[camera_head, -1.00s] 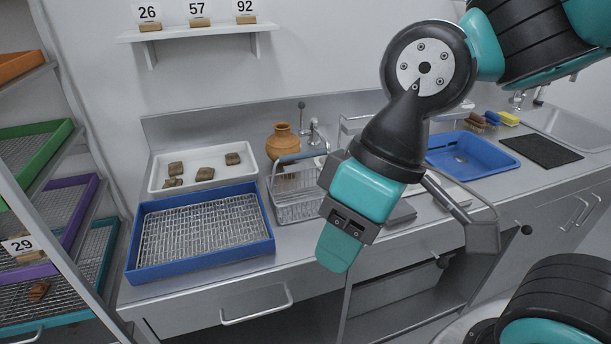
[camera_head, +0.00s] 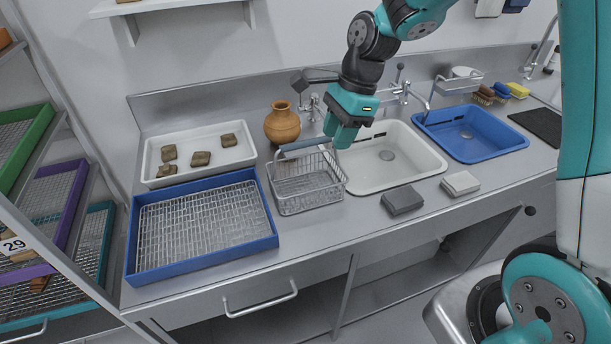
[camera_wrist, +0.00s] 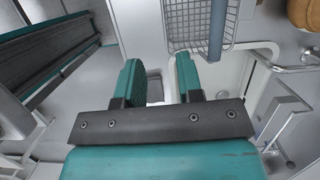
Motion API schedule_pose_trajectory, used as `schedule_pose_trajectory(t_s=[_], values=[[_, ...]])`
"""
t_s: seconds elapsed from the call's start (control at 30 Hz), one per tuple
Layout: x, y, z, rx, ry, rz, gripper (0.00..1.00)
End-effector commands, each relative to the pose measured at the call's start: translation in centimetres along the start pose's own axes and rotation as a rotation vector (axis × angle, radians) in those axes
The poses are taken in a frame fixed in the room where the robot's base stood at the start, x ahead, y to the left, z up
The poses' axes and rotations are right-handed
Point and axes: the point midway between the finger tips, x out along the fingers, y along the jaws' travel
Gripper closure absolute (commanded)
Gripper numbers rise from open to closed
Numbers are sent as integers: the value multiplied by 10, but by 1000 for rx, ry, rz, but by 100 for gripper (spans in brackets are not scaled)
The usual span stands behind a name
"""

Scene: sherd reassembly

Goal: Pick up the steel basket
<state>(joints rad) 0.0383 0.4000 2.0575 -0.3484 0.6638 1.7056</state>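The steel basket (camera_head: 308,192) is a wire basket with a grey-blue bar handle (camera_head: 304,145) across its top. It stands on the steel counter between the blue mesh tray and the white sink. My gripper (camera_head: 343,138) is beside the basket's upper right, above the counter, and not touching it as far as I can tell. In the wrist view the basket (camera_wrist: 184,22) shows at the top, with its handle (camera_wrist: 217,28) upright in the picture. My gripper's teal fingers (camera_wrist: 160,80) are apart, with nothing between them.
A blue mesh tray (camera_head: 133,246) lies left of the basket, and a white tray (camera_head: 152,152) with several sherds lies behind. A clay pot (camera_head: 282,124) and taps stand close behind the basket. The white sink (camera_head: 425,160) and grey block (camera_head: 402,200) are to its right.

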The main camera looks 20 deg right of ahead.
Motion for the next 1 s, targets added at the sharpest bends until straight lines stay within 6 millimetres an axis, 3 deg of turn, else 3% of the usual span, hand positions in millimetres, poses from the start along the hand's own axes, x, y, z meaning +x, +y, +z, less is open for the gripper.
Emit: schedule_pose_trajectory(t_s=[0.17, 0.5, 0.83, 1.0], values=[[26, -2, -4, 52, 2, 7, 66], [100, -2, -4, 47, 2, 6, 66], [129, -4, -3, 46, 2, 3, 66], [153, -6, 0, 45, 2, 5, 66]])
